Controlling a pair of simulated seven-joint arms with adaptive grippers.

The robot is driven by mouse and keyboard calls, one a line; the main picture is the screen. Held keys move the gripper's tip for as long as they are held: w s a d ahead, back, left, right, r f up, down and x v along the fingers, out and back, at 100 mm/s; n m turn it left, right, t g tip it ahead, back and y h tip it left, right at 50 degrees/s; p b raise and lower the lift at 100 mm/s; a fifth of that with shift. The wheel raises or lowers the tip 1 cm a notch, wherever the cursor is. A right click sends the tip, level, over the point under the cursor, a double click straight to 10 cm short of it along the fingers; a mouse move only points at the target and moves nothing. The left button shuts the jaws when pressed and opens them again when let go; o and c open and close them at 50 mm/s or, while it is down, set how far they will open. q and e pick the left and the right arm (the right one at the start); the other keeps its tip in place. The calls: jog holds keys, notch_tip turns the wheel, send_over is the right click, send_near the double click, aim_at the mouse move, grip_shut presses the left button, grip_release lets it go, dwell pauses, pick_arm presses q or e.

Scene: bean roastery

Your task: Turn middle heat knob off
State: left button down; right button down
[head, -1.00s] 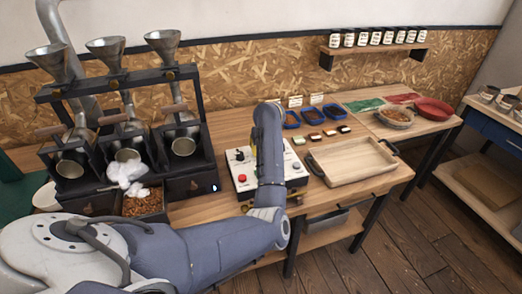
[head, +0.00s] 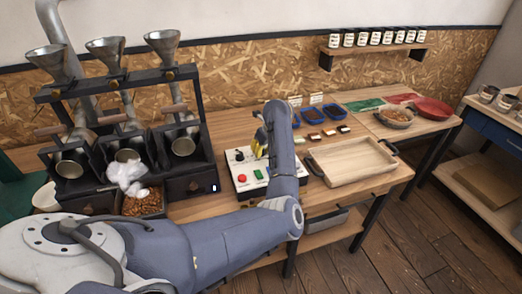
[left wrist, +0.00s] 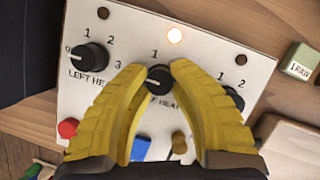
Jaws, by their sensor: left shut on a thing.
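The white control panel (left wrist: 205,62) has three black heat knobs; it also shows on the bench in the head view (head: 241,183). The middle heat knob (left wrist: 159,77) sits between the yellow fingertips of my left gripper (left wrist: 158,72), which is shut on it. A "1" is printed above this knob; its pointer is hard to read. The left heat knob (left wrist: 90,57) is clear of the fingers. The right knob (left wrist: 235,98) is partly hidden by a finger. In the head view my arm covers part of the panel.
A red button (left wrist: 67,128), a blue button (left wrist: 140,148) and a brass toggle (left wrist: 179,143) lie near the fingers. A wooden tray (head: 350,163) stands right of the panel, and the roasters with metal funnels (head: 163,47) stand left.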

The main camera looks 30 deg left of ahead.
pick_arm(q)
jog(key=shift+a+r, duration=0.1)
jog(key=shift+a, duration=0.05)
jog(key=c, duration=1.1)
grip_release()
jog(key=shift+v, duration=5.95)
